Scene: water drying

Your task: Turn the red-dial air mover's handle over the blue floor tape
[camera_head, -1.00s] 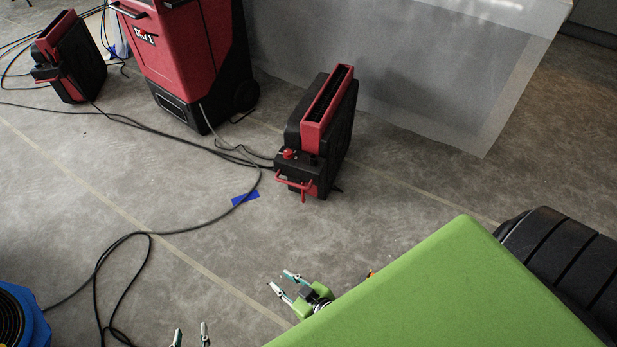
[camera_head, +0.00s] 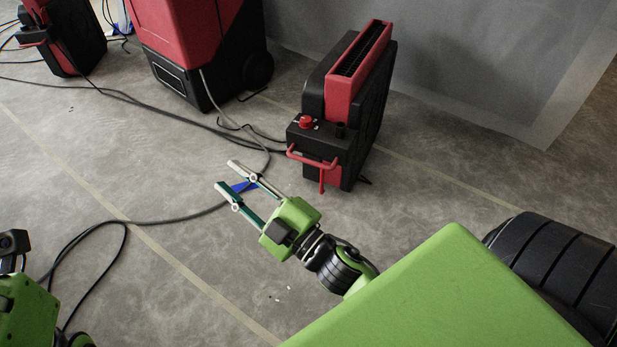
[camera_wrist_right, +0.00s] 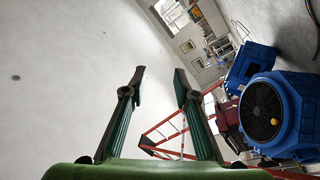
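The red-dial air mover (camera_head: 385,95), a black and red upright unit, stands right of centre in the head view. Its red dial (camera_head: 306,121) is on the near side, above its red bar handle (camera_head: 312,160). The blue floor tape (camera_head: 243,186) lies on the floor left of and nearer than the handle, partly hidden by my right gripper (camera_head: 226,173). That gripper is open and empty, its fingers pointing up-left across the tape, apart from the air mover. Its open fingers also show in the right wrist view (camera_wrist_right: 158,82). Part of my left arm shows at lower left; its fingers are not visible.
A large red and black machine (camera_head: 190,45) stands behind, and another red and black unit (camera_head: 75,45) at far left. Dark cables (camera_head: 180,217) cross the floor. A grey sheet (camera_head: 460,70) hangs behind. The wrist view shows blue equipment (camera_wrist_right: 285,140).

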